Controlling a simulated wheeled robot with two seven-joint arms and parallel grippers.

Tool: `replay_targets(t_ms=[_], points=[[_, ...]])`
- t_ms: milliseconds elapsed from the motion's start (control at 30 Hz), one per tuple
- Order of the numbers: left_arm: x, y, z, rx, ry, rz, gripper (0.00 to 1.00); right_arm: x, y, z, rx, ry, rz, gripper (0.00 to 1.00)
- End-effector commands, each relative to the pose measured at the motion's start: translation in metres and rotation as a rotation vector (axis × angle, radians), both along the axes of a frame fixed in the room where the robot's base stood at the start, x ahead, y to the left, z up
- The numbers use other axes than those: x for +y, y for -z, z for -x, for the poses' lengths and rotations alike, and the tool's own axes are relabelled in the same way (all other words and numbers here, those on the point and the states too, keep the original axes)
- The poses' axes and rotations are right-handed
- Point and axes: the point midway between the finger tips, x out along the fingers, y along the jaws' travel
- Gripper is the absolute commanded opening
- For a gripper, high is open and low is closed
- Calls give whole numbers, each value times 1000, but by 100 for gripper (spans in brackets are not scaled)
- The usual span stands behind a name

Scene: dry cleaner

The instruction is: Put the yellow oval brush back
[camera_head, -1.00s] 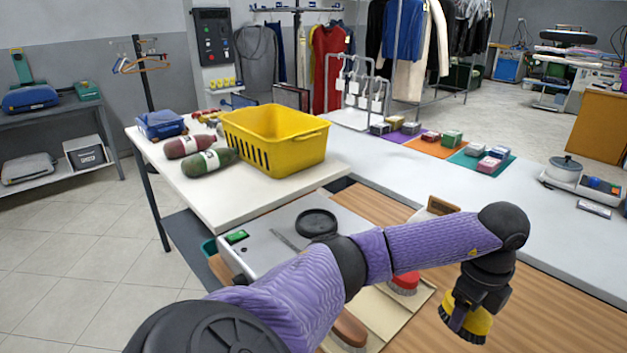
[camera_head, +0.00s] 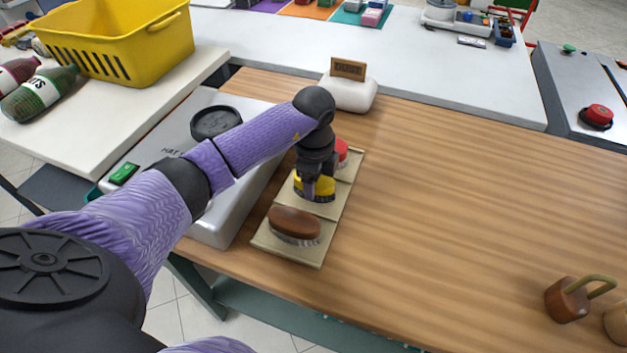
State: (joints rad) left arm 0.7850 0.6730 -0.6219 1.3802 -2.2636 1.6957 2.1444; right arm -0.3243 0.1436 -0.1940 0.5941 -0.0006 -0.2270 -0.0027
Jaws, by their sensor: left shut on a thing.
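My left gripper (camera_head: 318,188) points down and is shut on the yellow oval brush (camera_head: 314,186), which has dark bristles. The brush is over the middle section of a beige tray (camera_head: 284,251) on the wooden table. I cannot tell whether its bristles touch the tray. A brown oval brush (camera_head: 295,223) lies in the near section of the tray. A red brush (camera_head: 341,152) is in the far section, partly hidden by my left gripper. My right gripper is not in view.
A grey machine (camera_head: 232,193) with a black round lid stands left of the tray. A white block with a wooden sign (camera_head: 350,92) stands behind. A brown wooden tool (camera_head: 568,299) is at the lower right. The table's middle right is clear.

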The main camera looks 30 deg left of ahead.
Motion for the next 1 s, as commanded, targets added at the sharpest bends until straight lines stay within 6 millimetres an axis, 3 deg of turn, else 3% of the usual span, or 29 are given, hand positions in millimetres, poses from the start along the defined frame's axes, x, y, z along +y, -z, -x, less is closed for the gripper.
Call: replay_targets(t_ms=[267, 300, 433, 767, 1000], points=[[0, 1, 0, -1, 0, 0, 11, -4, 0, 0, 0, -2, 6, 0], [0, 1, 0, -1, 0, 0, 67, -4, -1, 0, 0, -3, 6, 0], [0, 0, 0, -1, 0, 0, 94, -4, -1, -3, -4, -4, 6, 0], [0, -7, 0, -3, 0, -1, 94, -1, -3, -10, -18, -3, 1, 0], [0, -75, -1, -8, 1, -1, 94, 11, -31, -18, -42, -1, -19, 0]])
